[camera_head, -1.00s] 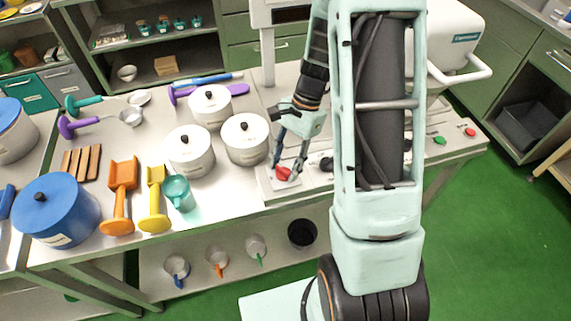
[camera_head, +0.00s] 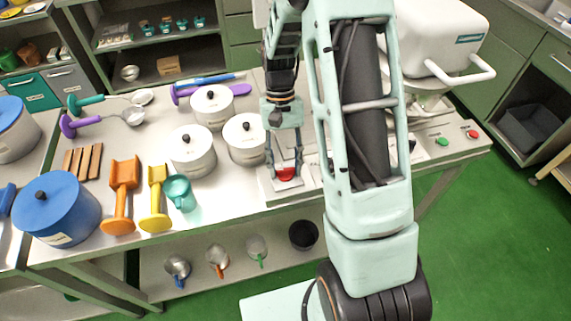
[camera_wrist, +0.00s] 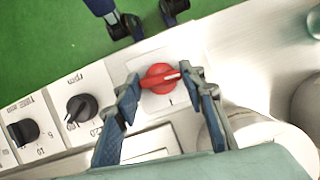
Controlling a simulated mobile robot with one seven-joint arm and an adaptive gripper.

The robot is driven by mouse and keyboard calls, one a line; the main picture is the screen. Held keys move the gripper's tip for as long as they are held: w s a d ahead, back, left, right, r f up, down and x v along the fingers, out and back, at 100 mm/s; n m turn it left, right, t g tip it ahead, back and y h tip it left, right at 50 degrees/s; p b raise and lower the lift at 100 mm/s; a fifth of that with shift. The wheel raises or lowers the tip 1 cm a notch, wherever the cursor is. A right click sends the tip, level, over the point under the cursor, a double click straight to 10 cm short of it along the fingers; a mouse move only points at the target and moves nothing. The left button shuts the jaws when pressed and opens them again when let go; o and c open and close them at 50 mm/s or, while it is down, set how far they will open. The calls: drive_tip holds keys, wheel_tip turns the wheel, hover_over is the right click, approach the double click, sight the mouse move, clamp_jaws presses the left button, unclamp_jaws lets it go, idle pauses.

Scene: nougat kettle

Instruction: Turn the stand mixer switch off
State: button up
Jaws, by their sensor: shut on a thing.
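The red rotary switch (camera_wrist: 160,79) sits on a white plate on the mixer's front panel, its pale pointer line directed to the right in the wrist view. It also shows in the head view (camera_head: 286,174). My gripper (camera_wrist: 160,82) has its two blue-grey fingers on either side of the switch, shut on it. In the head view my gripper (camera_head: 286,166) reaches down over the knob from above. The stand mixer's white body (camera_head: 440,40) stands at the upper right, partly hidden by my arm.
Black rpm (camera_wrist: 80,108) and time (camera_wrist: 23,131) knobs sit left of the switch in the wrist view. White lidded pots (camera_head: 245,139) stand close by. Green (camera_head: 442,141) and red (camera_head: 472,133) buttons lie at the panel's right end.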

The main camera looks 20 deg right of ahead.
drive_tip(key=shift+n+h, duration=0.3)
drive_tip(key=shift+n, duration=0.4)
drive_tip(key=o, duration=1.2)
drive_tip(key=shift+c, duration=0.2)
drive_tip(key=v, duration=1.2)
drive_tip(key=shift+a, duration=0.1)
